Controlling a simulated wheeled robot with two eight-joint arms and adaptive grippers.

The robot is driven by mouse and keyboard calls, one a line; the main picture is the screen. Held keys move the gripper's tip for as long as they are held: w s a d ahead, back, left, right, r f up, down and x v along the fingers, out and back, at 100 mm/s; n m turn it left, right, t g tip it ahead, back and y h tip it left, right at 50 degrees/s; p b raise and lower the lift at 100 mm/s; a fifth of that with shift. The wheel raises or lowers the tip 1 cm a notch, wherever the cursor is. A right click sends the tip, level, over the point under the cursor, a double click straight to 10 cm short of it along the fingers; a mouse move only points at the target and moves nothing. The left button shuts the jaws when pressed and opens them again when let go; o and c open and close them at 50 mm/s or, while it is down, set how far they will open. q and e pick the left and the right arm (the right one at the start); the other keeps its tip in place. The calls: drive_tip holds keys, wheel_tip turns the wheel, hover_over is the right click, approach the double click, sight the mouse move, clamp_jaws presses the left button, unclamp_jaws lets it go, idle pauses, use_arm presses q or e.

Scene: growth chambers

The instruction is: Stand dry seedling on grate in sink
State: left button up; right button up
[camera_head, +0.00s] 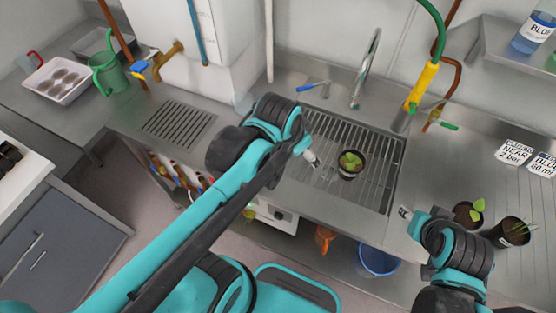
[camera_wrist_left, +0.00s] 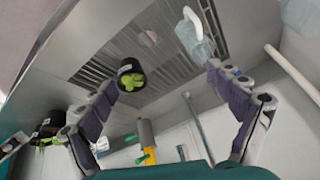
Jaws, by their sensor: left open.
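A dark pot with a green leafy seedling (camera_head: 350,163) stands upright on the sink grate (camera_head: 380,150). Two more potted seedlings are on the counter at the right: one with pale broad leaves (camera_head: 468,214), one with thin leaves (camera_head: 512,232). I cannot tell from the soil which is dry. My left gripper (camera_head: 312,158) is beside the grate pot, to its left. In the left wrist view my left gripper (camera_wrist_left: 163,78) is open and empty, and the potted seedling (camera_wrist_left: 131,75) shows near one fingertip. My right gripper (camera_head: 405,212) is mostly hidden by its arm, at the sink's right front edge.
A tall faucet (camera_head: 368,68) and a yellow-handled hose sprayer (camera_head: 422,88) stand behind the sink. Signs (camera_head: 515,152) lie on the right counter. A green watering can (camera_head: 108,72) and a white tray (camera_head: 57,80) stand at left.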

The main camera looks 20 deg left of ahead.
use_arm(q)
drive_tip(key=s+a+f+n+t, duration=0.2)
drive_tip(key=s+a+n, duration=0.1)
drive_tip(key=s+n, duration=0.2)
drive_tip(key=shift+s+a, duration=0.2)
